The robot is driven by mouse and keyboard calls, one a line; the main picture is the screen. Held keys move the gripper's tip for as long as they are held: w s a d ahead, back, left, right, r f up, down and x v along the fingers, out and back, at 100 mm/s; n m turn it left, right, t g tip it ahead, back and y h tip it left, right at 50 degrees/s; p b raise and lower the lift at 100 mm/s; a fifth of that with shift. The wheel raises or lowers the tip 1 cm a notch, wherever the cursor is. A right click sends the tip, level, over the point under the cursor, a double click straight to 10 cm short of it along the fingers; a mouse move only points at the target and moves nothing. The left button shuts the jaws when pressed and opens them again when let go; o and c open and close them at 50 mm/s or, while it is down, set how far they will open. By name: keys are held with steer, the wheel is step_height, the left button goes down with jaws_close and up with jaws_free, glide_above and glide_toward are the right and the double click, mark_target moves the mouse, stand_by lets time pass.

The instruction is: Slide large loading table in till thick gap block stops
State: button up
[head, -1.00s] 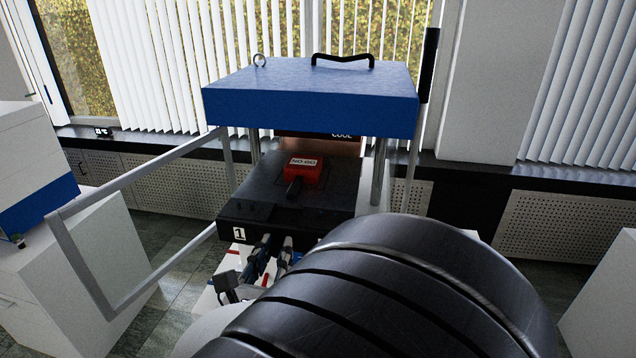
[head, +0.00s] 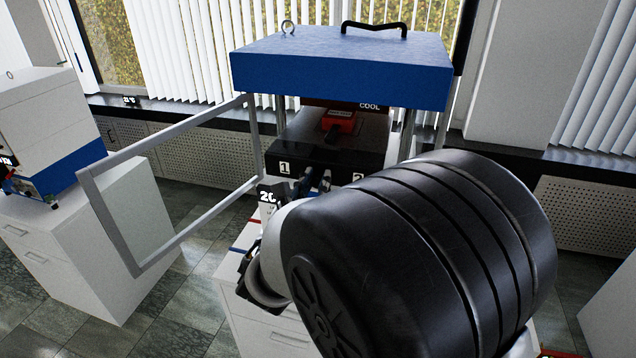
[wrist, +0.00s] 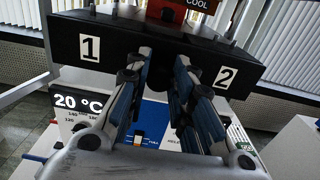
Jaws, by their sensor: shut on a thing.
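The large loading table (head: 315,158) is a black slab with labels 1 and 2 on its front. It lies partly under the blue press head (head: 345,72). A red gap block (head: 340,121) with a white label and black handle stands on the table, close before the plate marked COOL (head: 370,105); I cannot tell whether they touch. My gripper (wrist: 162,70) is at the table's front between the labels, shut on its dark front handle, which the fingers mostly hide. The gripper also shows in the head view (head: 316,180), partly behind my arm.
An open grey guard frame (head: 110,205) juts out at the left. Below the table is a panel reading 20 °C (wrist: 78,101). A white cabinet (head: 85,255) with a device on it stands at the left. My arm covers the right foreground.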

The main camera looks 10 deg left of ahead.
steer(key=o, duration=0.9)
steer(key=s, duration=0.8)
steer(key=s+a, duration=0.1)
steer(key=s, duration=0.3)
